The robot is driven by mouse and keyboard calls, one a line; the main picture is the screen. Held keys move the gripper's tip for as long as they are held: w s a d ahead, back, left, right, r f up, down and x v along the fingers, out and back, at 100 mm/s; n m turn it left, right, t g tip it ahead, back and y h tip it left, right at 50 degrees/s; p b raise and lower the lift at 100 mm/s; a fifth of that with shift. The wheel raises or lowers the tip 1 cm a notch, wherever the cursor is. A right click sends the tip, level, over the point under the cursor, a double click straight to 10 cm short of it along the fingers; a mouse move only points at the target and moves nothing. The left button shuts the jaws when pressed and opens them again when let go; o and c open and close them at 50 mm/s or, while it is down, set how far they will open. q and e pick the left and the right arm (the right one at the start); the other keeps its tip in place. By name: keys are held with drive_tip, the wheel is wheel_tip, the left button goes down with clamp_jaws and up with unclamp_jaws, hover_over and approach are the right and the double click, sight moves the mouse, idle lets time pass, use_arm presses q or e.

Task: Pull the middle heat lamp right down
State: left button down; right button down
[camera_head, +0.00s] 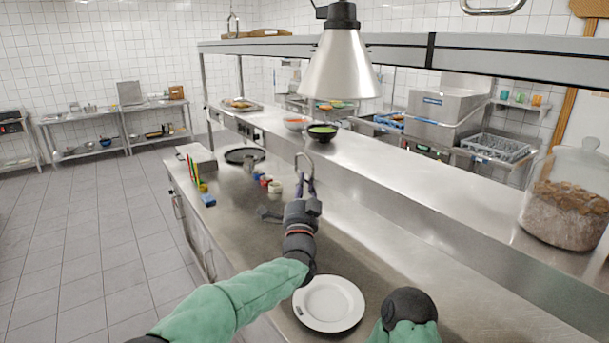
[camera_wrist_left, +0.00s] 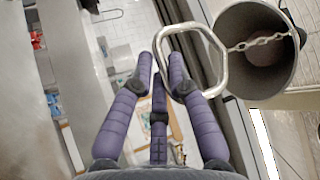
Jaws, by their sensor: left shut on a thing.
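The middle heat lamp (camera_head: 340,68) hangs in the head view, a silver cone with a black top, in front of the steel overhead rail. In the left wrist view its shade (camera_wrist_left: 258,75) shows from below at the upper right, with a chain (camera_wrist_left: 262,42) running to a metal ring handle (camera_wrist_left: 215,45). My left gripper (camera_head: 305,180) is shut on this ring handle, which also shows in the head view (camera_head: 303,158); its purple fingers (camera_wrist_left: 160,80) close around the ring's near side.
A white plate (camera_head: 329,303) lies on the steel counter below my left arm. A glass jar (camera_head: 566,205) and bowls (camera_head: 322,131) stand on the upper shelf. Other ring handles (camera_head: 493,7) hang at the top right and top left (camera_head: 232,22). Small jars (camera_head: 274,187) sit on the counter.

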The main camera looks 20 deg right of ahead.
use_arm(q)
wheel_tip(320, 180, down, 23)
drive_tip(key=b, duration=1.2)
drive_tip(key=shift+b, duration=0.4)
drive_tip(key=shift+d, duration=0.15)
drive_tip(key=c, duration=1.2)
unclamp_jaws()
drive_tip(key=shift+f, duration=0.1)
drive_tip(key=shift+r, duration=0.2)
drive_tip(key=v, duration=1.2)
